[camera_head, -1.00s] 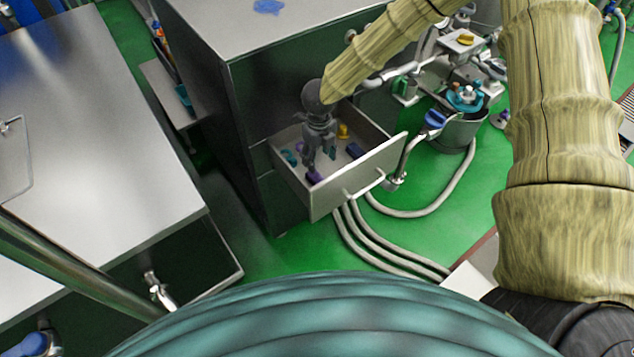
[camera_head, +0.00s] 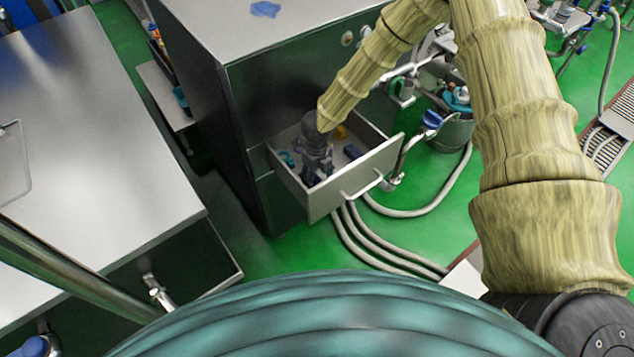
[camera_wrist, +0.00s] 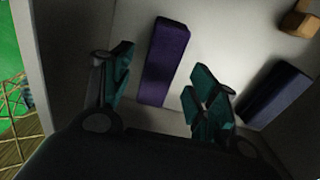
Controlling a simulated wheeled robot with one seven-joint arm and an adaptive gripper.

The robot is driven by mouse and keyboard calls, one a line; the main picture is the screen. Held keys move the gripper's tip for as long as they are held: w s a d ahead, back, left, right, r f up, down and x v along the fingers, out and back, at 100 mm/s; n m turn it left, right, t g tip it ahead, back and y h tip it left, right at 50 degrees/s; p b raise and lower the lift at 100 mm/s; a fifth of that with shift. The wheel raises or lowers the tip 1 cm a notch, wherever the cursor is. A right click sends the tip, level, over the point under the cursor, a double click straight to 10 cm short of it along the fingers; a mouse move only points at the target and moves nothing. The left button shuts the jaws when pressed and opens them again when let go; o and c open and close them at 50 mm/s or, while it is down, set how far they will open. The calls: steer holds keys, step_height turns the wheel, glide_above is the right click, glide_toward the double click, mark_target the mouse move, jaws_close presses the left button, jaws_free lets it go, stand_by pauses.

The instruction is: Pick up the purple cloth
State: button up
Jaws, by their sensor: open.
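The purple cloth (camera_wrist: 164,62) is a folded oblong lying on the pale floor of an open drawer. In the wrist view it lies lengthwise between the two teal-padded fingers of my gripper (camera_wrist: 160,92), a little beyond their tips. My gripper is open, with a gap on each side of the cloth. In the head view my gripper (camera_head: 315,172) reaches down into the drawer (camera_head: 345,193), and I cannot make out the cloth there.
A dark blue block (camera_wrist: 274,94) lies right of the cloth, and an orange-brown block (camera_wrist: 299,20) lies farther back. The drawer walls surround my gripper closely. A blue cloth (camera_head: 265,9) lies on the cabinet top. Pipes run beside the drawer front.

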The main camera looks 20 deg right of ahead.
mark_target(317, 181)
steer(key=shift+f, duration=1.35)
steer(key=c, duration=1.1)
step_height(317, 181, up, 10)
steer(key=shift+r+b, duration=0.1)
steer(key=shift+b, duration=0.55)
steer(key=shift+o, duration=1)
steer(key=shift+c, duration=0.5)
